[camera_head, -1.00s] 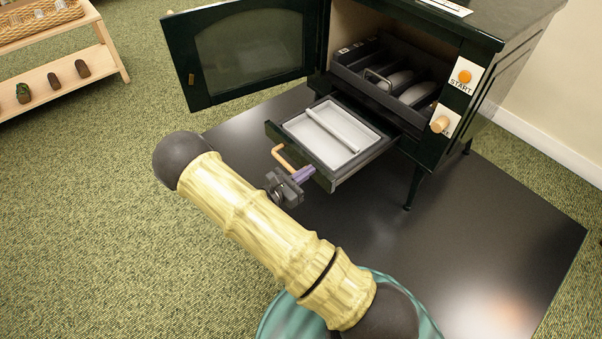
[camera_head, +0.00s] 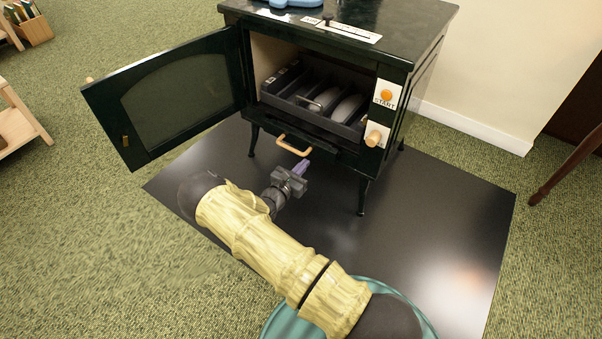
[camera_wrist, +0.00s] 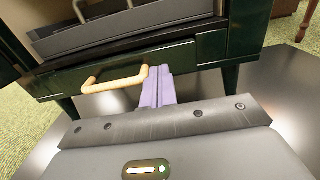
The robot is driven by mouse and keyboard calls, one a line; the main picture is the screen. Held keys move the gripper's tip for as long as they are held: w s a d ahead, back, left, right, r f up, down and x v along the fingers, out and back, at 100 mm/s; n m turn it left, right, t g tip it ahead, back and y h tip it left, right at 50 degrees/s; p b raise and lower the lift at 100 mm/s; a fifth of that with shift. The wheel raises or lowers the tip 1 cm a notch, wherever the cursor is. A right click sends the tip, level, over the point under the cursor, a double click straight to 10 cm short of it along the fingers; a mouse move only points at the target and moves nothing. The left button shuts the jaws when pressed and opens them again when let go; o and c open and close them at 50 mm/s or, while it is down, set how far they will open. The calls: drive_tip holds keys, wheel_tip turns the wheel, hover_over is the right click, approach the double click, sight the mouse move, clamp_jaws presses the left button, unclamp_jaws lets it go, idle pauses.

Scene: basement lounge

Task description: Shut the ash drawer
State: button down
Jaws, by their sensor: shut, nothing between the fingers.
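The ash drawer (camera_head: 310,146) is the low dark front under the stove's firebox, with a tan curved handle (camera_head: 293,146). Its front looks in line with the stove body, and no tray interior shows. In the wrist view the drawer front (camera_wrist: 190,58) spans the picture, with the handle (camera_wrist: 115,82) left of my fingers. My gripper (camera_head: 301,168) is shut and empty, its purple fingertips (camera_wrist: 160,72) together at the drawer front, right of the handle. I cannot tell whether the tips touch the front.
The stove door (camera_head: 168,98) stands wide open to the left. Above the drawer is the firebox with a dark grate (camera_head: 318,98). A START button (camera_head: 386,96) and a wooden knob (camera_head: 374,138) are on the right. The black floor plate (camera_head: 430,215) is clear on the right.

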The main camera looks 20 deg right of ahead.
sight(320, 147)
drive_tip(key=x, duration=0.6)
drive_tip(key=shift+p, duration=0.35)
drive_tip(key=p+v, duration=0.6)
drive_tip(key=v, duration=0.8)
drive_tip(key=shift+w+a, duration=0.1)
